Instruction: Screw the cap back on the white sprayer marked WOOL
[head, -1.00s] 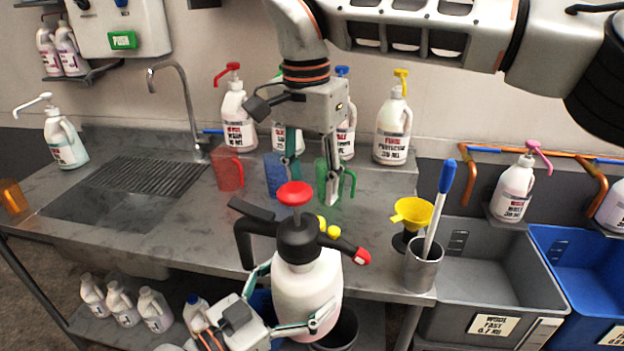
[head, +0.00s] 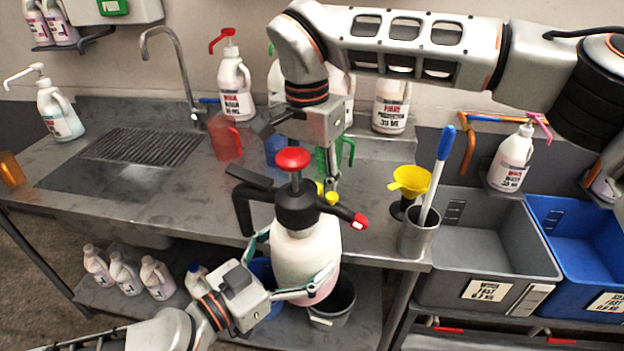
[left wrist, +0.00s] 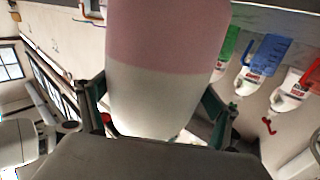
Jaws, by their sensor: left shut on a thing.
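The white sprayer (head: 306,258) has a black pump head (head: 298,207) with a red knob (head: 293,158), a black handle on the left and a red-tipped nozzle on the right. The head sits at the top of the body; its seating cannot be told. No WOOL marking faces me. My left gripper (head: 290,290) is shut around the lower body, which also fills the left wrist view (left wrist: 160,70). My right gripper (head: 318,172) points down just behind the knob and head. One finger shows right of the knob; the other is hidden, so its opening cannot be told.
Red (head: 225,138), blue (head: 275,150) and green (head: 347,150) jugs stand on the counter behind. A yellow funnel (head: 410,180) and a metal cup (head: 416,240) with a blue-handled tool are at right. A dark bucket (head: 334,305) is below. Small yellow objects show behind the sprayer.

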